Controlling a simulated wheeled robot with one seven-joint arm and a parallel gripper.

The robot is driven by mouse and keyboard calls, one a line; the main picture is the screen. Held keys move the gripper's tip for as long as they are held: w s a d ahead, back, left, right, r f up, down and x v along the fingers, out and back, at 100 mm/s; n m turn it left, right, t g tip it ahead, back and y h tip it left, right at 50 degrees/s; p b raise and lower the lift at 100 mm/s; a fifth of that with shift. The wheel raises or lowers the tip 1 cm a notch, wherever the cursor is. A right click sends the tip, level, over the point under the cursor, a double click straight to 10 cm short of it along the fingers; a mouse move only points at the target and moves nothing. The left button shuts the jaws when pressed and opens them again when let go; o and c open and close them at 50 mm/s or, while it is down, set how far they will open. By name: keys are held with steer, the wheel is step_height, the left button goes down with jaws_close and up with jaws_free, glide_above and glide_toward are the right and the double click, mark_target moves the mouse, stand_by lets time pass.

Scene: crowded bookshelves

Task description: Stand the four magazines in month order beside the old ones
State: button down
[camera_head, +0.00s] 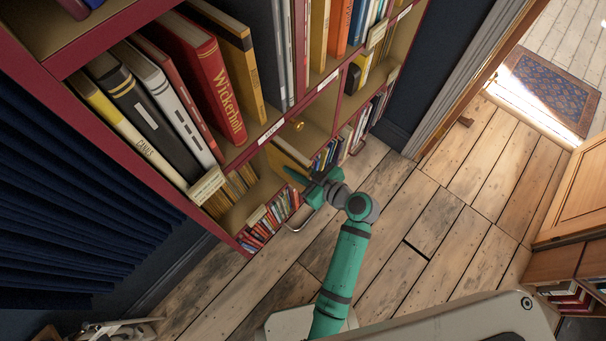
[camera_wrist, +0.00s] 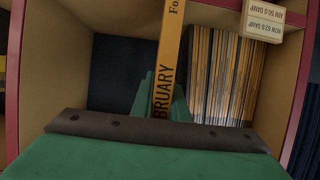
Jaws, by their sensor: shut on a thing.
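My gripper (camera_wrist: 161,98) is shut on a yellow magazine (camera_wrist: 171,55) whose spine shows the letters "BRUARY". The spine stands nearly upright between the green fingers, and its lower end is hidden by my gripper. The old magazines (camera_wrist: 222,75) stand in a tight row of tan and yellow spines to its right, with a narrow gap between. In the head view my gripper (camera_head: 313,186) is at the front of the low shelf, and the old magazines (camera_head: 233,192) are left of it. I cannot tell the other new magazines apart in either view.
A small humidity block (camera_wrist: 264,20) reading "DAMP" sits above the old magazines at the right. The compartment's dark back (camera_wrist: 120,70) shows bare left of the held magazine. Large books (camera_head: 205,75) fill the shelf above; small books (camera_head: 270,220) stand below.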

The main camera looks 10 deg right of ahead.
mark_target(268, 150)
steer(key=w+a, duration=0.2)
steer(key=w, duration=0.1)
steer(key=w+a, duration=0.4)
steer(key=w, duration=0.1)
steer(key=shift+w, duration=0.35)
steer(key=shift+w+a, duration=0.3)
steer(key=shift+a+f, duration=0.1)
steer(key=shift+f, duration=0.05)
steer(key=shift+s+d+f, duration=0.1)
steer(key=shift+d+f, duration=0.1)
steer(key=shift+f, duration=0.05)
steer(key=shift+a+f, duration=0.1)
steer(key=shift+f, duration=0.15)
steer(key=c, duration=1.6)
jaws_free()
steer(key=shift+c, duration=0.2)
steer(key=shift+s, duration=0.1)
